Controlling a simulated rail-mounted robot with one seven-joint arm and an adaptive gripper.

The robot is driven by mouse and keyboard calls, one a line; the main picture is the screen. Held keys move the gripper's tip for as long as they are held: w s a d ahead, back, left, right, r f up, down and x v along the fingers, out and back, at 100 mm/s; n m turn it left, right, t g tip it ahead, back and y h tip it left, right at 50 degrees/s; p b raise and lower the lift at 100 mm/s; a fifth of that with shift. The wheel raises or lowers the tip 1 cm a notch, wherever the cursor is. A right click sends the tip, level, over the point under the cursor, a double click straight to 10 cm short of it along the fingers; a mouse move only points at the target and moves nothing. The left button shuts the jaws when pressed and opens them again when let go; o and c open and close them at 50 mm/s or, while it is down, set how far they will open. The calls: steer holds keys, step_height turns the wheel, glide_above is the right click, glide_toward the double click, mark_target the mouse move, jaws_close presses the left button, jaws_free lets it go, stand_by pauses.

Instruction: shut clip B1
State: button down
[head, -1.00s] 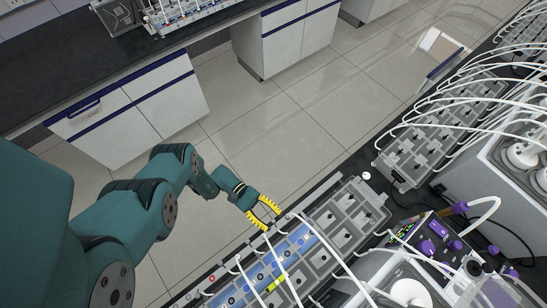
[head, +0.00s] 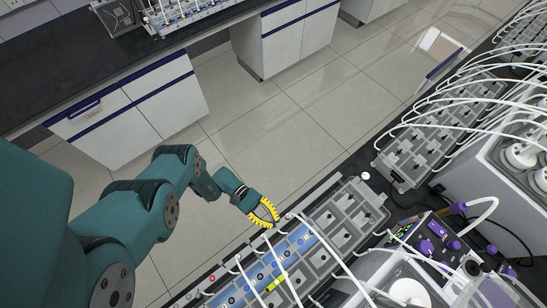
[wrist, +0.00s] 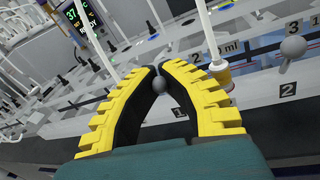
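My gripper (head: 275,218) is at the near edge of the row of grey reactor holders in the head view. In the wrist view my gripper (wrist: 160,72) has its yellow-and-black fingers drawn together at the tips, around a small grey ball knob (wrist: 159,85). The knob touches or nearly touches both fingers. A label "1" (wrist: 180,113) is just right of it, so it appears to be the knob of clip 1; the letter B cannot be read. The clip's body is mostly hidden behind the fingers.
A second grey knob (wrist: 293,48) stands to the right, above the label "2" (wrist: 288,90). More white tubes cross the holder (head: 345,215). The floor (head: 240,140) is clear.

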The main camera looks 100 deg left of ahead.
steer(key=shift+r+p, duration=0.15)
steer(key=shift+p, duration=0.15)
steer(key=g+p, duration=0.1)
steer(key=p, duration=0.2)
steer(key=r+y+p, duration=0.1)
steer(key=p, duration=0.1)
steer(key=shift+w+d+g+y+p, duration=0.2)
steer(key=shift+w+g+y+p, duration=0.1)
steer(key=shift+g+p, duration=0.1)
steer(key=p, duration=0.2)
steer(key=g+p, duration=0.1)
steer(key=p, duration=0.1)
steer(key=shift+w+d+r+m+y, duration=0.1)
steer(key=shift+d+r+m+y, duration=0.1)
steer(key=shift+m+y, duration=0.1)
steer(key=g+y+p, duration=0.1)
steer(key=p, duration=0.1)
steer(key=shift+w+d+f+p, duration=0.15)
steer(key=shift+w+p, duration=0.05)
steer(key=shift+p, duration=0.2)
steer(key=shift+w+d+f+m+g+y+p, duration=0.15)
steer(key=shift+f+g+y+p, duration=0.1)
steer(key=shift+g+y+p, duration=0.35)
steer(key=shift+w+d+f+m+g+y+p, duration=0.1)
steer(key=shift+w+f+m+g+y+p, duration=0.15)
steer(key=shift+g, duration=0.55)
steer(key=shift+s, duration=0.1)
